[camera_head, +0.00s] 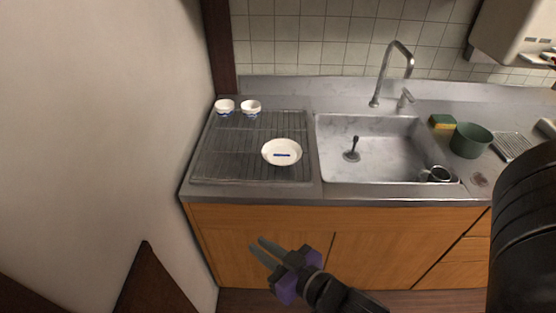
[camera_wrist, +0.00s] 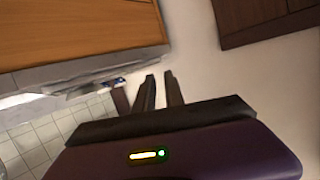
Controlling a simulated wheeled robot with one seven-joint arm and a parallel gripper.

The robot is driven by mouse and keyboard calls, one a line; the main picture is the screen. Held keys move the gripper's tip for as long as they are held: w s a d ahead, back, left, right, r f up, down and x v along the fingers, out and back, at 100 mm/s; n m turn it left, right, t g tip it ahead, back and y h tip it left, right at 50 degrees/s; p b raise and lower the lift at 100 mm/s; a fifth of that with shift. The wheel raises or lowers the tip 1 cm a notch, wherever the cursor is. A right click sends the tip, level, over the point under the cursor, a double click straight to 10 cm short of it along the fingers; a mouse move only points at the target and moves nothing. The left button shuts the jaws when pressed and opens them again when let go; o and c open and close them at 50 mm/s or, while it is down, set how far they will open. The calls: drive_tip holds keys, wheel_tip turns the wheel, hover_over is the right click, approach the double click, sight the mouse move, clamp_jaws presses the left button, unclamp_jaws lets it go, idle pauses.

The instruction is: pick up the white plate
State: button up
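The white plate (camera_head: 281,146) is a small round dish with a blue mark in its middle. It lies on the dark drying rack (camera_head: 222,165), near the rack's front right, left of the sink. My gripper (camera_head: 255,244) is purple and black, in front of the wooden cabinet and below the counter's front edge. Its fingers are apart with nothing between them. The gripper is well clear of the plate. In the wrist view the dark fingers (camera_wrist: 148,82) point toward the counter edge and wall, and I cannot make out the plate there.
Two white cups with blue (camera_head: 224,107) (camera_head: 251,108) stand at the rack's back. The sink (camera_head: 335,130) has a tall faucet (camera_head: 381,80) and a dark mug (camera_head: 437,174). A green pot (camera_head: 470,141) and a sponge (camera_head: 441,121) sit to its right. A wall (camera_head: 120,120) bounds the left side.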

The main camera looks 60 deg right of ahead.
drive_tip(key=w+d+f+m+g+h, duration=0.1)
drive_tip(key=w+d+m+g+h, duration=0.15)
drive_tip(key=w+d+m, duration=0.4)
drive_tip(key=m+g+h+b, duration=0.2)
drive_tip(key=m+g+h, duration=0.55)
drive_tip(key=m, duration=0.45)
approach(299, 164)
drive_tip(key=shift+y, duration=0.4)
drive_tip(key=d+r, duration=0.1)
drive_tip(key=w+d+r, duration=0.1)
drive_tip(key=r, duration=0.1)
drive_tip(key=shift+d, duration=0.25)
drive_tip(key=p+x, duration=0.1)
drive_tip(key=x, duration=0.2)
drive_tip(key=p+x, duration=0.1)
drive_tip(key=x, duration=0.2)
drive_tip(key=shift+s+d, duration=0.15)
drive_tip(key=shift+d, duration=0.25)
drive_tip(key=shift+d+f, duration=0.2)
drive_tip(key=shift+d, duration=0.1)
drive_tip(key=shift+c, duration=0.2)
clamp_jaws()
